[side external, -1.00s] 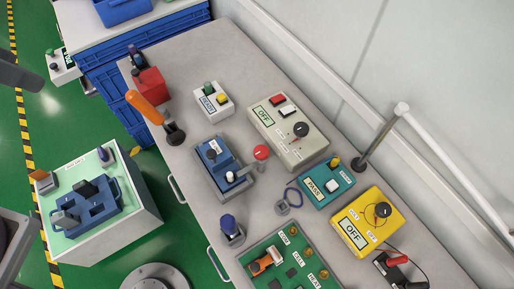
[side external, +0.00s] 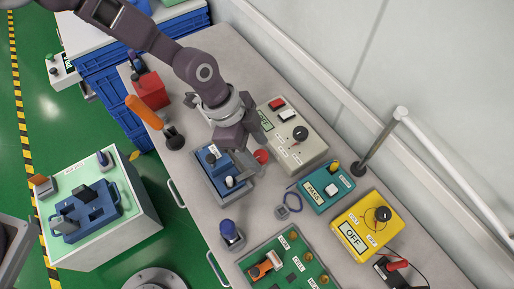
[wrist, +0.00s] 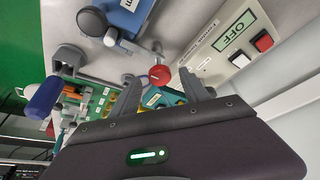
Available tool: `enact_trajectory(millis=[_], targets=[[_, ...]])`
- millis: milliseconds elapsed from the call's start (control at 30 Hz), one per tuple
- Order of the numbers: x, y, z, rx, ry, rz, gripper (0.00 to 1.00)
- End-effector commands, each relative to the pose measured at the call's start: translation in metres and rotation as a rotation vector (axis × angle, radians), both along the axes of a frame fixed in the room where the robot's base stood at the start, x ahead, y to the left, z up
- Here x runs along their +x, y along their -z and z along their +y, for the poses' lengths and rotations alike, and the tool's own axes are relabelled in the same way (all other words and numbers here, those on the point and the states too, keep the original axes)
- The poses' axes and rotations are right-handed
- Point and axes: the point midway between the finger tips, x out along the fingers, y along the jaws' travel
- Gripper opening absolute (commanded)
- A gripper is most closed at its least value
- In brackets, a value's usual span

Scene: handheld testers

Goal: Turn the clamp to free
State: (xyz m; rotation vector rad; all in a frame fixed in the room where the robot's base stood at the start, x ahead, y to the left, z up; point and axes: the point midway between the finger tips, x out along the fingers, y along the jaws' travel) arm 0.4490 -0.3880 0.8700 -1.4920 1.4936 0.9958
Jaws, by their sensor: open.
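The blue fixture (side external: 211,176) sits in a grey frame on the bench, with a black knob and a white knob on it; it also shows at the top of the wrist view (wrist: 130,14). A red ball (side external: 261,156) at its right side appears to be the end of the clamp's lever; most of the lever is hidden. My gripper (side external: 249,168) is open, low over the fixture's right side. In the wrist view the red ball (wrist: 160,75) appears between my open fingertips (wrist: 160,81). I cannot tell whether they touch it.
A beige box with an OFF display (side external: 305,145) stands close right of my gripper. The teal PASS tester (side external: 328,187), yellow OFF meter (side external: 365,222), green board (side external: 285,265) and blue-capped post (side external: 229,231) stand nearer. An orange lever (side external: 144,111) rises at left.

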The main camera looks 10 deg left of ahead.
Motion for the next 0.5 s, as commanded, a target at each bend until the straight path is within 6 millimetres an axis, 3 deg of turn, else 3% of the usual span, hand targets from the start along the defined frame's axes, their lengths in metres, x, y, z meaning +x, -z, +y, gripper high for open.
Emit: enact_trajectory(millis=[333,500], targets=[[0.0002,0.0080,-0.0028,0.001,-0.001,-0.001,0.52],[0.0002,0.0079,-0.0026,0.001,-0.001,-0.001,0.18]])
